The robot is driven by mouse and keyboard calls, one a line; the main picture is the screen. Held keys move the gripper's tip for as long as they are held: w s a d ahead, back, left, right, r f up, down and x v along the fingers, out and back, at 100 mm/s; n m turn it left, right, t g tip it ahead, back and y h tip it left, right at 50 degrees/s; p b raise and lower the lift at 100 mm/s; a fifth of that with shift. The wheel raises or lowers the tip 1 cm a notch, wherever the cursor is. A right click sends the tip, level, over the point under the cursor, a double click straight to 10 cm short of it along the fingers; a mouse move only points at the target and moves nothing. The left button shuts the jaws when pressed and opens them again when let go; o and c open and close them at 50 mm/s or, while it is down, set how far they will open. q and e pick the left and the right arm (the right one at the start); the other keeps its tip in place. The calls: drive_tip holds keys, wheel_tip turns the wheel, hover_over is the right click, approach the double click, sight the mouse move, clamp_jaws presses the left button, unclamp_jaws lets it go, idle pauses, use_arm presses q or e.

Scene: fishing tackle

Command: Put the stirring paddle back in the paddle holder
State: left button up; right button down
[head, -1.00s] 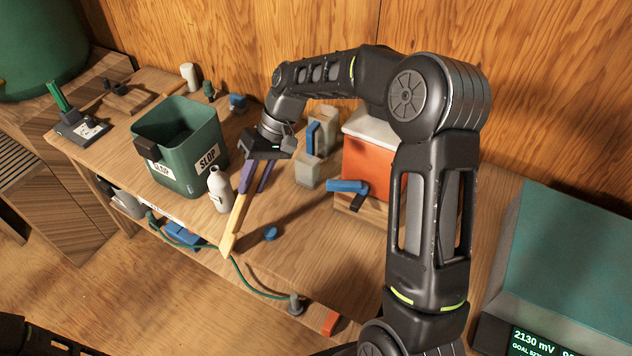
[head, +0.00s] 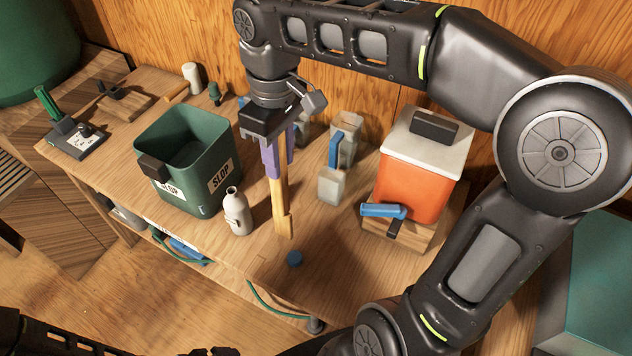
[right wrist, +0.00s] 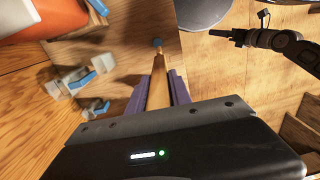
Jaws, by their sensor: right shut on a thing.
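My right gripper (head: 276,150), with purple fingers, is shut on the pale wooden stirring paddle (head: 280,205). The paddle hangs nearly upright below the fingers over the bench. I cannot tell whether its lower end touches the bench top. In the right wrist view the paddle (right wrist: 158,85) runs out from between the fingers. A dark box-shaped sleeve (head: 153,167) sits on the front of the green slop bucket (head: 222,178). It may be the paddle holder, but I cannot be sure. My left gripper (right wrist: 240,36) shows small in the right wrist view, its opening unclear.
Grey blocks with a blue part (head: 332,184) and an orange cooler (head: 408,188) stand to the right. The bench front (head: 265,268) is mostly clear.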

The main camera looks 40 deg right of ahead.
drive_tip(key=shift+s+d+r, duration=0.25)
drive_tip(key=shift+s+r, duration=0.1)
drive_tip(key=shift+r, duration=0.15)
use_arm(q)
drive_tip(key=shift+w, duration=0.35)
use_arm(e)
drive_tip(key=shift+w+d, duration=0.1)
drive_tip(key=shift+d, duration=0.1)
drive_tip(key=w+d+p, duration=0.2)
drive_tip(key=w+d, duration=0.2)
drive_tip(key=d, duration=0.4)
drive_tip(key=w+d+p, duration=0.2)
drive_tip(key=w+d, duration=0.3)
drive_tip(key=d, duration=0.4)
use_arm(q)
drive_tip(key=shift+r+b, duration=0.35)
drive_tip(key=shift+b, duration=1.3)
use_arm(e)
wheel_tip(320, 180, down, 7)
drive_tip(key=shift+r, duration=0.15)
